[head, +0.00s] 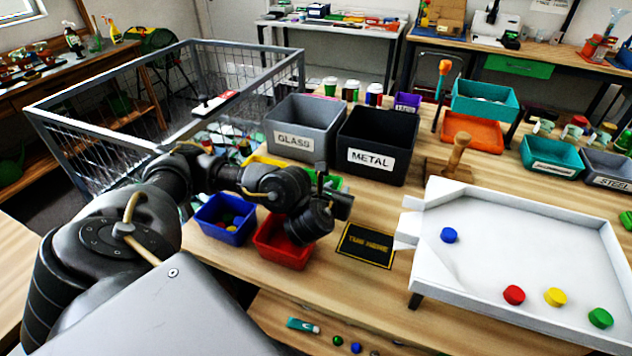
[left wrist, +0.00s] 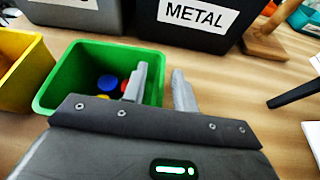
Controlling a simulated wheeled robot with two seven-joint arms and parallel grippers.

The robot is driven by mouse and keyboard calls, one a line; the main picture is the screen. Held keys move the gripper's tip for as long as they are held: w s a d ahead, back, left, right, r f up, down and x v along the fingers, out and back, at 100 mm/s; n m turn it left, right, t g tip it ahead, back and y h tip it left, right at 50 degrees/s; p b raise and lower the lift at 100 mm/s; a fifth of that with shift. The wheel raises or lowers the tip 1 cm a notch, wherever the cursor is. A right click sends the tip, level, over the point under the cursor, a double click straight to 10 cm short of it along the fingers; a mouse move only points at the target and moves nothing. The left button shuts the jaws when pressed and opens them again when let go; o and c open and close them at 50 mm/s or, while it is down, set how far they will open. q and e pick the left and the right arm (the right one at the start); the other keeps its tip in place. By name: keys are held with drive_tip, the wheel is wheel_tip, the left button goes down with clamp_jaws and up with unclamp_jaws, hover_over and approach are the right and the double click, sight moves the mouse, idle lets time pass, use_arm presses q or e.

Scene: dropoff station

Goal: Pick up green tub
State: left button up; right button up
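The green tub (left wrist: 66,82) stands on the wooden table in the left wrist view, with blue, red and yellow round pieces inside. In the head view only a strip of the green tub (head: 333,181) shows behind my left arm. My left gripper (left wrist: 158,84) is open and empty. In the left wrist view one finger overlaps the tub's right side and the other is right of the tub, with the right wall seen between them. I cannot tell whether they touch it. My left gripper (head: 334,192) is partly hidden in the head view. My right gripper is not in view.
The yellow tub (left wrist: 22,72) is left of the green one. The GLASS bin (head: 292,124) and METAL bin (head: 374,150) stand behind. Blue (head: 225,234) and red (head: 282,252) tubs are in front. A white tray (head: 500,220) with coloured discs lies right.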

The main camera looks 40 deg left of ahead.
use_arm(q)
drive_tip(key=shift+w, duration=0.1)
clamp_jaws()
idle(0.4)
